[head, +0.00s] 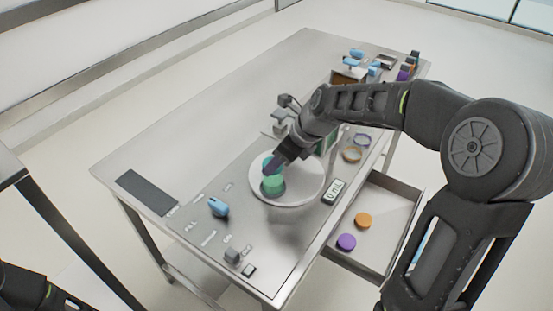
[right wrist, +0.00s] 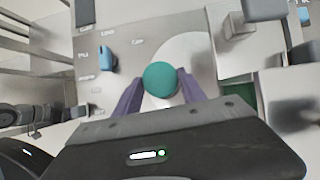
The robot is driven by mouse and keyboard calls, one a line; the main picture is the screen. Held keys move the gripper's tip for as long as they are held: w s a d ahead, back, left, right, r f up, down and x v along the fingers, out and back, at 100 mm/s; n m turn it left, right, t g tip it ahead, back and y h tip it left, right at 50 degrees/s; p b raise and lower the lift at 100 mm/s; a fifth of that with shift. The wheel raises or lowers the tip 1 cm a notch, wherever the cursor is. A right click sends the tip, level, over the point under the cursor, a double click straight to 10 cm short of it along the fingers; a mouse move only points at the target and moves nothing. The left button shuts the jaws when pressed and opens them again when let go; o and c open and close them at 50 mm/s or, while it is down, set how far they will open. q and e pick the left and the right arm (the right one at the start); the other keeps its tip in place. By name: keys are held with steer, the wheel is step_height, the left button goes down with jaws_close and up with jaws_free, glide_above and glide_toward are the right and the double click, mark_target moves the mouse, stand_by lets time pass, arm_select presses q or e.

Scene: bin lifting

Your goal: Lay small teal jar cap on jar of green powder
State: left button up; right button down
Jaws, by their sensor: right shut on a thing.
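My right gripper (head: 270,165) is shut on the small teal jar cap (right wrist: 160,79), which sits between the two purple fingertips in the right wrist view. In the head view, the gripper is over the jar of green powder (head: 273,187), which stands on a round white plate (head: 308,185). The cap is at the top of the jar; I cannot tell whether they touch. In the right wrist view the cap hides the jar. My left gripper is not in clear view; only part of my left arm shows at the lower left of the head view.
An open drawer (head: 393,205) at the table's front holds an orange cap (head: 363,220) and a purple cap (head: 346,242). A display reading 0 mL (head: 335,191), a blue object (head: 218,207) and a grey block (head: 232,256) surround the plate.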

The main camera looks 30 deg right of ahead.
steer(key=shift+p, duration=0.3)
steer(key=shift+f, duration=0.9)
stand_by(1.4)
steer(key=shift+f, duration=0.1)
stand_by(0.7)
steer(key=c, duration=0.6)
jaws_free()
steer(key=shift+o, duration=0.5)
steer(key=o, duration=0.4)
